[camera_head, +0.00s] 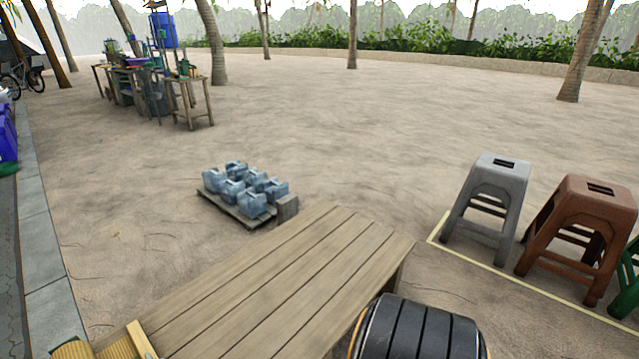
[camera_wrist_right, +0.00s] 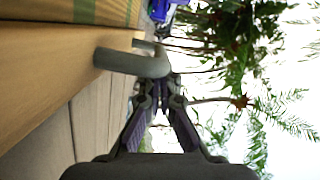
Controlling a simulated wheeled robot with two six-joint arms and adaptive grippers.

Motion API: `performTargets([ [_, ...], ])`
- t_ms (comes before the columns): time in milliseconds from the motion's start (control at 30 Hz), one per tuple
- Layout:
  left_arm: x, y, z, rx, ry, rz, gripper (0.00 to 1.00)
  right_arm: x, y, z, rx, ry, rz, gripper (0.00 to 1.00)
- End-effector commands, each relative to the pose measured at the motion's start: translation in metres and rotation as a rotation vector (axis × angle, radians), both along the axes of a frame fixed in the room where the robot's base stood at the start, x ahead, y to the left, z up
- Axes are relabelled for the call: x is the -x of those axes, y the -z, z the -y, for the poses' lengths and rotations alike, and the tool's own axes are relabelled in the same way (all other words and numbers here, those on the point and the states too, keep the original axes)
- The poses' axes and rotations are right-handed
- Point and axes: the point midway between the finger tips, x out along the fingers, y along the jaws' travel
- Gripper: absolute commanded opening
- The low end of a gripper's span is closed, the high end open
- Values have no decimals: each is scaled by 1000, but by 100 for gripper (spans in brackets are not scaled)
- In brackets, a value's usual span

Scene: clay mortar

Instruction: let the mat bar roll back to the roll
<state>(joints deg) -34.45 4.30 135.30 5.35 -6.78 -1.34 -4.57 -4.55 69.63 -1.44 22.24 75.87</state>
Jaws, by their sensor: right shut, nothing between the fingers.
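The mat (camera_head: 72,351) shows only in part at the lower left of the head view, yellow and woven, on the wooden table (camera_head: 270,285). A pale wooden bar (camera_head: 141,341) lies at its right edge. In the right wrist view the bar (camera_wrist_right: 55,75) fills the left side, with the green-striped mat (camera_wrist_right: 70,10) beyond it. A grey handle (camera_wrist_right: 140,62) sticks out of the bar. My right gripper (camera_wrist_right: 165,88) is shut and empty, its fingertips close to the handle. I cannot tell whether they touch it. My left gripper is out of view.
Grey-blue jugs (camera_head: 245,187) stand on a low pallet beyond the table. Grey (camera_head: 490,190) and brown (camera_head: 580,225) stools stand at the right. A cluttered workbench (camera_head: 150,85) is far off at the left. Most of the table top in view is bare.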

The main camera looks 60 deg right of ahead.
Motion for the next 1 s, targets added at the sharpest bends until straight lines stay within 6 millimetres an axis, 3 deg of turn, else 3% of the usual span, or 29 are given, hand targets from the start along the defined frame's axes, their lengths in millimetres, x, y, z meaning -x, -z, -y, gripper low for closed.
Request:
performTargets([
  [267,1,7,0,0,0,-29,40,-3,0,-10,0,0,-1,0],
  [1000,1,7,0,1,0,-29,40,-3,-2,-11,1,0,0,0],
])
